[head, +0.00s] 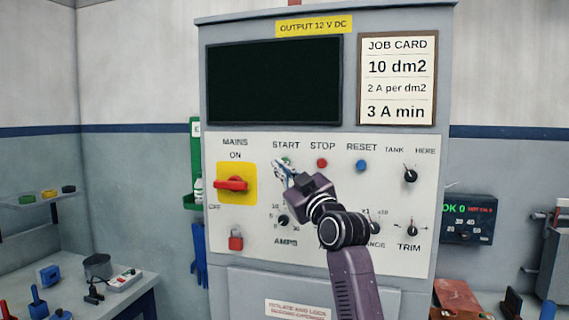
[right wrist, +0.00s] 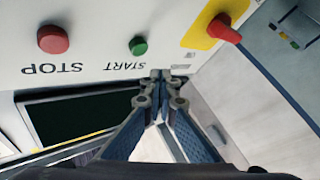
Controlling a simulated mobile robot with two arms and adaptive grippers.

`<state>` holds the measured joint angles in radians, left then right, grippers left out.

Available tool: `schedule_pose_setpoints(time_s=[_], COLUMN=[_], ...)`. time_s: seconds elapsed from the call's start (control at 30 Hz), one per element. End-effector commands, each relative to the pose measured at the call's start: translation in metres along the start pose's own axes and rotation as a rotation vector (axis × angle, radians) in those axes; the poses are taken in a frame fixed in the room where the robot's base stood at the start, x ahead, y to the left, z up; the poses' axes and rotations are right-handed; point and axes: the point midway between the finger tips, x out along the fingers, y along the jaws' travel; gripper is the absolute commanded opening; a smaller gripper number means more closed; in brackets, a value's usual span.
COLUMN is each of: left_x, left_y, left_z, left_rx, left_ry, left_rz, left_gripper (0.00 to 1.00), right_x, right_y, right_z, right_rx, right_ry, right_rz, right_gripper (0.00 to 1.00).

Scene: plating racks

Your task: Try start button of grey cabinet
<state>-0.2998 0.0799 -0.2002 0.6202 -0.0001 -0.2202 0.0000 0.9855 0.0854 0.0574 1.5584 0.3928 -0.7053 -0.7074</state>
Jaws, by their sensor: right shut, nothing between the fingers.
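The grey cabinet (head: 328,284) stands in front of me with a white control panel (head: 262,140). Its green START button (head: 287,161) is partly hidden by my right gripper (head: 281,170) in the head view. In the right wrist view the panel is upside down and the green START button (right wrist: 138,46) shows whole. There the tips of my right gripper (right wrist: 160,78) are closed together, empty, near the START lettering and off to one side of the button. I cannot tell whether they touch the panel. My left gripper is not in view.
A red STOP button (head: 322,163) and blue RESET button (head: 361,166) sit right of START. The red mains switch (head: 231,184) on a yellow plate points sideways to the left. The screen (head: 274,82) is dark. A bench (head: 130,298) with small items stands left.

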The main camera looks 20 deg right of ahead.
Motion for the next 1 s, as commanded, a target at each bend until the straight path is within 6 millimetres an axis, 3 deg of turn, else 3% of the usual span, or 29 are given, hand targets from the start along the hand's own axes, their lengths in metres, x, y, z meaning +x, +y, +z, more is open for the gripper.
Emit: schedule_pose_setpoints(time_s=[0.3, 1.0], left_x=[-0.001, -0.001], left_y=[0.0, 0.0], left_z=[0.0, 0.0], left_rx=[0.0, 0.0], left_ry=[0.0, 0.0], left_rz=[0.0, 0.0], left_gripper=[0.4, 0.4], right_x=[-0.017, -0.017], right_y=[-0.012, -0.013], right_z=[-0.013, -0.013], right_rx=[0.0, 0.0], right_ry=[0.001, 0.001], right_rz=[0.0, 0.0], right_gripper=[0.0, 0.0])
